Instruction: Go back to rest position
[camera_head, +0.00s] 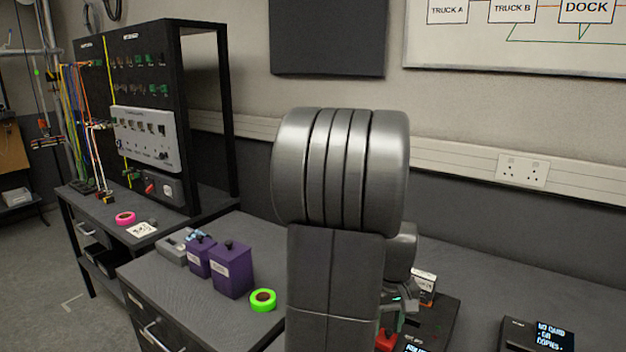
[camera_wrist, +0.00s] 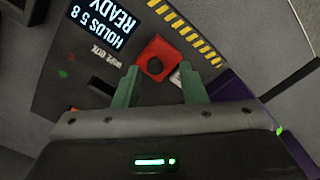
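My gripper (camera_wrist: 160,76) is open in the wrist view, with its two green fingers apart. Nothing shows held between them. I cannot tell whether the fingers touch the red part. In the head view my own arm fills the centre and hides most of my gripper (camera_head: 402,308), which shows low over the bench beside a red part (camera_head: 387,341).
Two purple boxes (camera_head: 231,270) and a green tape roll (camera_head: 263,300) stand left of my arm. A pink tape roll (camera_head: 125,218) lies near the black rack (camera_head: 205,110) with cables. A device with a "NO CARD" screen (camera_head: 553,337) sits at right. The bench behind it is clear.

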